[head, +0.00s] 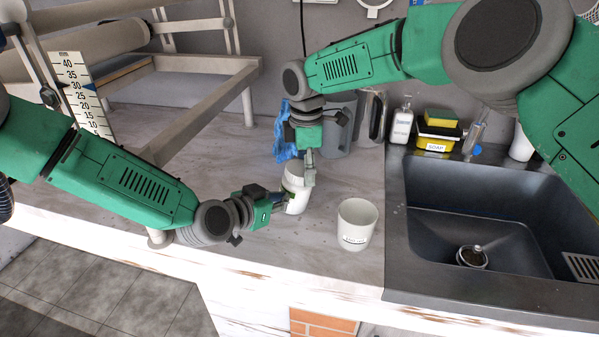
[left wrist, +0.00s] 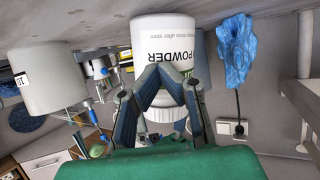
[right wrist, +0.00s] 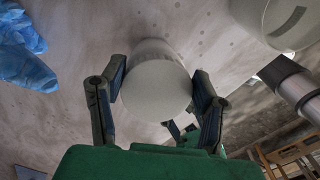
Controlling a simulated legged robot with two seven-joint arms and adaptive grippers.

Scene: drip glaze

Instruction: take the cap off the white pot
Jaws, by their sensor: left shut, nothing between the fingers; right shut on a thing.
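The white pot (head: 295,201), labelled POWDER, stands on the worktop. In the left wrist view the pot (left wrist: 165,42) shows upside down, its cap (left wrist: 172,113) at its lower end, partly behind my fingers. My right gripper (head: 299,172) comes down from above and is shut on the cap. In the right wrist view the round white cap (right wrist: 156,91) sits between its two fingers, and the pot body is mostly hidden behind it. I see no clear gap between cap and pot. My left gripper (head: 282,200) is shut and empty, close beside the pot's left side; touching cannot be told.
An open white cup (head: 357,226) with a small label stands right of the pot. The sink (head: 470,215) lies farther right. A blue cloth (head: 284,133), a grey pitcher (head: 340,125) and a soap bottle (head: 402,122) are behind. The worktop's front edge is near.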

